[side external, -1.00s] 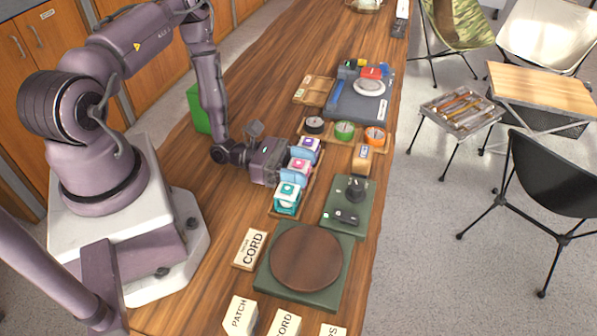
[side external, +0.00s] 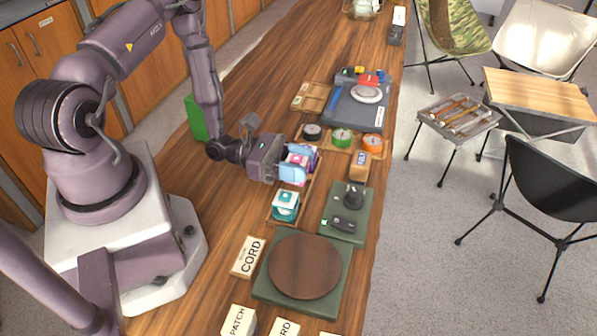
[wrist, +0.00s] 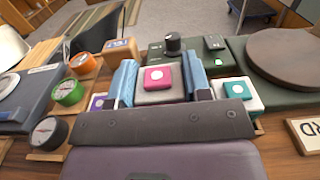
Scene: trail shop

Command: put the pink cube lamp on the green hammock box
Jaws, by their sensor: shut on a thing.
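The pink cube lamp (side external: 297,163), white with a pink top and a round white button, sits between the light blue fingers of my gripper (side external: 296,164). In the wrist view the fingers press on both sides of the lamp (wrist: 159,80). My gripper is shut on it and appears to hold it slightly above the wooden tray (side external: 277,217). The green box (side external: 195,118) stands at the left edge of the counter, behind my forearm and partly hidden by it. No label on it is readable.
A teal cube lamp (side external: 285,205) stands in the tray on one side, a purple one (wrist: 97,103) on the other. Bare counter lies between the tray and green box.

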